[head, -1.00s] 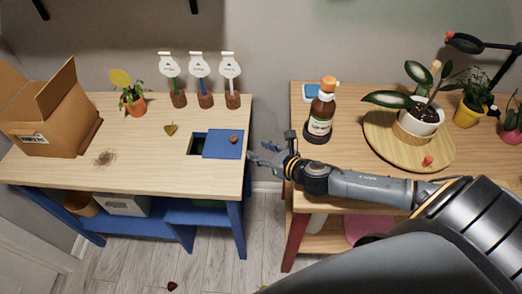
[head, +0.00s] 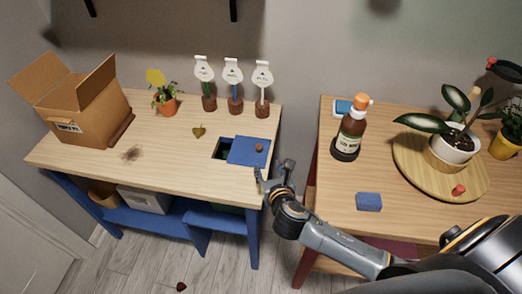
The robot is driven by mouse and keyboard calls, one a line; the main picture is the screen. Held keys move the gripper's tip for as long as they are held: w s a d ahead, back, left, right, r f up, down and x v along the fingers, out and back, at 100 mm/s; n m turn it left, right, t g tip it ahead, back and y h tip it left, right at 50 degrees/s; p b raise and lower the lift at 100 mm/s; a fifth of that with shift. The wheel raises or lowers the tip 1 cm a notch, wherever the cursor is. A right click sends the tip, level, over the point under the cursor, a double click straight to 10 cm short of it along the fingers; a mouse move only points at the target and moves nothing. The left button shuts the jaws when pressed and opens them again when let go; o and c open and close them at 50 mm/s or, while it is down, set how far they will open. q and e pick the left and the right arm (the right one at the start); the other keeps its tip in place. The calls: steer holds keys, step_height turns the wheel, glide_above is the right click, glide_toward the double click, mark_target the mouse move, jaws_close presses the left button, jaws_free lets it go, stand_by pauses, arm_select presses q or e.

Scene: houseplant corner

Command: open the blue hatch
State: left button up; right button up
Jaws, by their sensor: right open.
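The blue hatch (head: 245,153) is a flat panel in the top of the left wooden table, near its right end. A small brown knob-like thing (head: 259,147) sits on it. A dark opening (head: 222,149) shows along the panel's left side, so the hatch is partly open. My right gripper (head: 273,174) is open and empty, just off the hatch's near right corner, by the table's right edge. Its fingers point away from me; I cannot tell its height over the table. My left gripper is not in view.
Three white plant labels (head: 234,73) stand behind the hatch, and a dry leaf (head: 198,131) lies to its left. A cardboard box (head: 85,112) stands farther left. The right table holds a brown bottle (head: 350,133), a blue sponge (head: 369,201) and a potted plant. A gap separates the tables.

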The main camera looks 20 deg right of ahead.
mark_target(260, 148)
steer(key=x, duration=1.3)
steer(key=shift+f, duration=0.1)
jaws_close()
